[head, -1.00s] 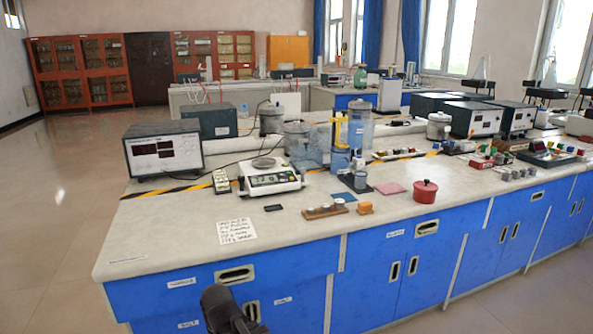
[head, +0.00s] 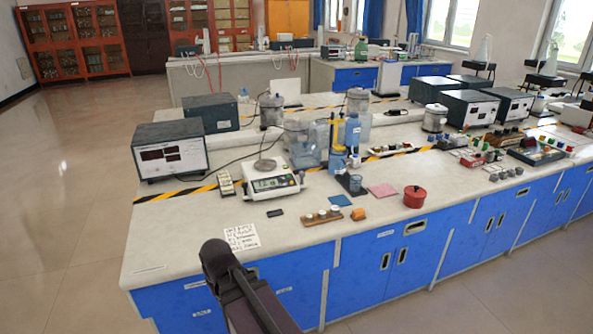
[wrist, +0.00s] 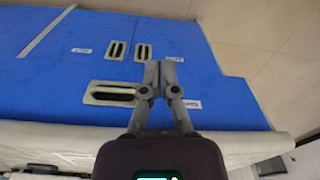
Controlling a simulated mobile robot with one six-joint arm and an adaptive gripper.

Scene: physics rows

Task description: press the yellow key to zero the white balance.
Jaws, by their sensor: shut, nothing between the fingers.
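The white balance (head: 274,185) stands on the bench top, left of the middle in the head view, with a round pan on top and a display on its sloping front. Its keys are too small to tell apart, so I cannot pick out the yellow key. My arm reaches up from the bottom of the head view, in front of the bench, its fingers not clear there. In the wrist view my gripper (wrist: 159,68) is shut and empty, its fingertips together before the blue cabinet front (wrist: 60,75). The balance is not seen in the wrist view.
Before the balance lie a dark small object (head: 275,213), a wooden block with weights (head: 322,218) and a written sheet (head: 241,237). A meter box (head: 170,153) stands to its left, a blue bottle (head: 352,130) and red pot (head: 415,197) to its right. The bench's front-left top is clear.

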